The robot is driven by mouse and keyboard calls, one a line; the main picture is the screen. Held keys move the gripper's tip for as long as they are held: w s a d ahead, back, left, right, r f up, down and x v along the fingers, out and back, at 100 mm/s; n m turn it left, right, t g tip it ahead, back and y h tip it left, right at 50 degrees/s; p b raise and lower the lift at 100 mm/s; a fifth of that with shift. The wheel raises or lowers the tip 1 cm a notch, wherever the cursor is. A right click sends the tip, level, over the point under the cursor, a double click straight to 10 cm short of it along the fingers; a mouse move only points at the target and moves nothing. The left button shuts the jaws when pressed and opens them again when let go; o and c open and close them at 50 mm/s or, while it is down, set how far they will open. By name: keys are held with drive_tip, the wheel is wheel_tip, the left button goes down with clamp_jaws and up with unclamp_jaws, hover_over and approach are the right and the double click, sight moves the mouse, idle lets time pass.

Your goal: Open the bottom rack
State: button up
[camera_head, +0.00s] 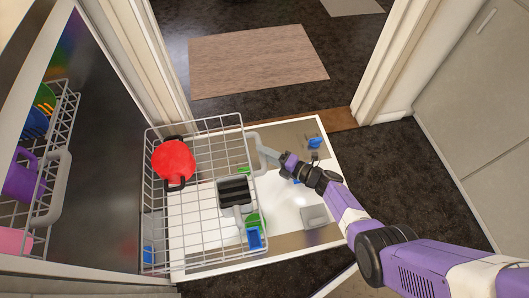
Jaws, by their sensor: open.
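The bottom rack (194,126) is a white wire basket. It stands pulled out over the lowered dishwasher door (290,240). It holds a red pot (173,160) with dark handles and a dark ridged pan (234,191).
An upper rack (60,160) with a purple mug (22,180) and plates sits inside the dishwasher at left. Blue and green items lie low near the door. A white door frame (405,60) and cabinets (480,110) stand at right. Dark floor between is clear.

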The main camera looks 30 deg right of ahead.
drive_tip(key=p+v, duration=0.2)
drive_tip(key=v, duration=0.5)
drive_tip(key=shift+s+p, duration=0.25)
drive_tip(key=shift+p, duration=0.1)
